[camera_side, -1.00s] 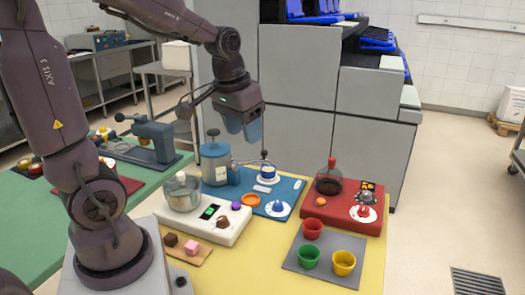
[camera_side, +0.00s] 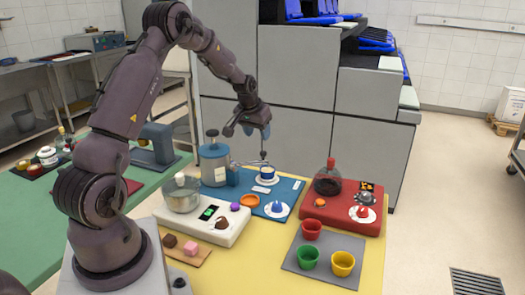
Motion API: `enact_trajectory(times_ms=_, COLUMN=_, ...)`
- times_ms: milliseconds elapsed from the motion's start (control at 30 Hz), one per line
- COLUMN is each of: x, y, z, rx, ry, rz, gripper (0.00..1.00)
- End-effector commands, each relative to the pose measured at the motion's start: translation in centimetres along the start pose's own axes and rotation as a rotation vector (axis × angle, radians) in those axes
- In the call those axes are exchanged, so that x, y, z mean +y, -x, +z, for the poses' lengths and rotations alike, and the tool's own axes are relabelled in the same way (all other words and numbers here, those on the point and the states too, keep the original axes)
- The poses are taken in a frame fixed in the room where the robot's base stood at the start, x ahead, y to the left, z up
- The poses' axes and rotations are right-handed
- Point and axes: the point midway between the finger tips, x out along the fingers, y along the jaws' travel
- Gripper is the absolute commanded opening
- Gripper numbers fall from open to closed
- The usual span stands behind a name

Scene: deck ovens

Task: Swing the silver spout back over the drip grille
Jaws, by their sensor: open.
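The silver spout (camera_side: 246,163) is a thin bar reaching right from the blue-grey lidded urn (camera_side: 213,164) on the blue mat. A small dark upright piece (camera_side: 263,155) stands near its outer end, above a blue-and-white cup on a saucer (camera_side: 267,175). My gripper (camera_side: 261,132) is open and empty, pointing down just above this upright piece. I cannot tell whether they touch. I cannot clearly make out the drip grille at this size.
A white scale (camera_side: 205,228) with a steel pot (camera_side: 182,193) stands left of the blue mat (camera_side: 290,187). A red board (camera_side: 330,219) with a dark flask (camera_side: 328,181) lies right. Coloured cups stand on a grey mat (camera_side: 327,245) in front. Large grey ovens (camera_side: 296,122) stand behind.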

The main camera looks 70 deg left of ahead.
Motion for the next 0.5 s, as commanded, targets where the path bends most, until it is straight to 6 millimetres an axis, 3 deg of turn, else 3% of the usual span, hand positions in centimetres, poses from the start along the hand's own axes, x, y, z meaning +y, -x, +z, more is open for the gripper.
enact_trajectory(times_ms=200, x=0.0, y=-4.8, z=0.1, rx=-0.003, ry=0.001, rz=0.001, gripper=0.49)
enact_trajectory(times_ms=500, x=0.1, y=-8.2, z=0.0, rx=-0.001, ry=0.0, rz=0.001, gripper=0.49)
